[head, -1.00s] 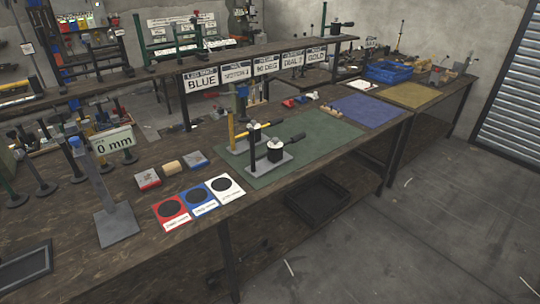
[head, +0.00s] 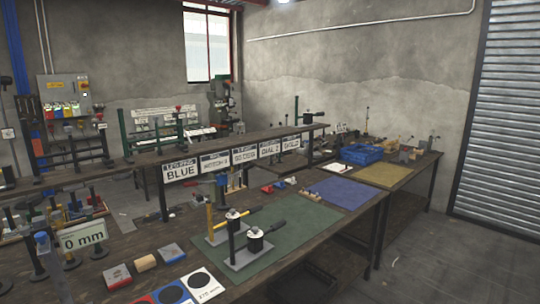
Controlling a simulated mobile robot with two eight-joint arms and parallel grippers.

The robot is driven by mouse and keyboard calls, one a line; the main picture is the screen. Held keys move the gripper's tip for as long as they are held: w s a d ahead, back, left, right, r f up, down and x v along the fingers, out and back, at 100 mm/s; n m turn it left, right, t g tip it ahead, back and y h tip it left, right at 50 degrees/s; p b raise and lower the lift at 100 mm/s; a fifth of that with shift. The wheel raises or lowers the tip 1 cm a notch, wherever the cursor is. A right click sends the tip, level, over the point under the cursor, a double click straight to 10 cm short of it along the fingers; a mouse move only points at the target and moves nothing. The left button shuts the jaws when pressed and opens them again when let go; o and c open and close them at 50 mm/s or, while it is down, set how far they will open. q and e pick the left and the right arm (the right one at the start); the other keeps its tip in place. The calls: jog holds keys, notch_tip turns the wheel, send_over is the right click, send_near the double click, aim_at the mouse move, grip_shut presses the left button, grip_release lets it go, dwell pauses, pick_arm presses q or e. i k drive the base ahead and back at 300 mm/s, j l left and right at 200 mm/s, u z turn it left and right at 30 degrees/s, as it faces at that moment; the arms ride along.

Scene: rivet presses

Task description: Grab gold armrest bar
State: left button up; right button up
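I cannot pick out a gold armrest bar for certain. A sign that seems to read GOLD (head: 291,143) hangs at the right end of the row of labels on the raised shelf. Neither of my grippers shows in the head view.
The long bench carries a green mat (head: 300,227), a blue mat (head: 345,193) and a yellow mat (head: 388,174). A blue crate (head: 361,154) stands behind. A 0 mm display (head: 82,235) is at left. Open floor (head: 425,255) lies right of the bench.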

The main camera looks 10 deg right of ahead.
aim_at(219, 237)
jog(key=i+l+u, duration=0.1)
jog(key=u, duration=0.25)
jog(key=i+l+u, duration=0.1)
jog(key=u, duration=0.3)
jog(key=i+l+u, duration=0.15)
jog(key=u, duration=0.2)
jog(key=i+l+u, duration=0.15)
jog(key=l, duration=0.2)
jog(key=i+l+u, duration=0.15)
jog(key=l, duration=0.2)
jog(key=i+l+u, duration=0.15)
jog(key=l, duration=0.2)
jog(key=i+l, duration=0.1)
jog(key=l, duration=0.25)
jog(key=i+l+u, duration=0.1)
jog(key=l, duration=0.6)
jog(key=i+l, duration=0.15)
jog(key=l, duration=0.15)
jog(key=i+l, duration=0.1)
jog(key=l, duration=0.2)
jog(key=i+j, duration=0.15)
